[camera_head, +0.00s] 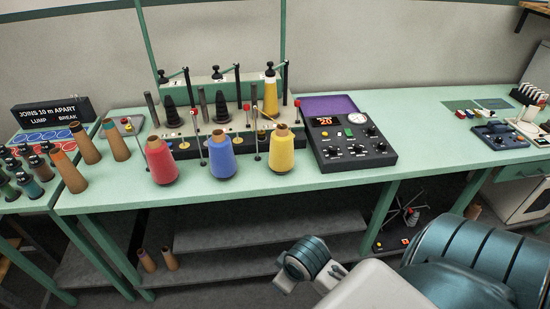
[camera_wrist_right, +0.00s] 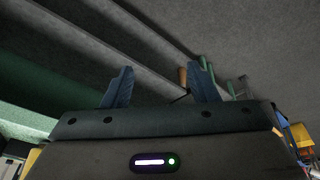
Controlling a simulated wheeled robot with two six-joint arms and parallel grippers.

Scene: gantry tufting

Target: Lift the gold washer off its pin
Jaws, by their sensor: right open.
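I cannot make out the gold washer or its pin for certain in either view; the parts on the green thread stand (camera_head: 215,128) are too small to tell apart. The stand is at the back middle of the bench, with upright posts and cones on it. In the right wrist view my right gripper (camera_wrist_right: 161,86) is open, its two blue fingers wide apart with nothing between them. It points at the grey shelving below the bench. In the head view my right arm comes in at the lower right, and its gripper is not seen. My left gripper is in neither view.
Red (camera_head: 161,161), blue (camera_head: 221,157) and yellow (camera_head: 281,150) thread cones line the bench front. A black control box (camera_head: 350,136) stands right of them.

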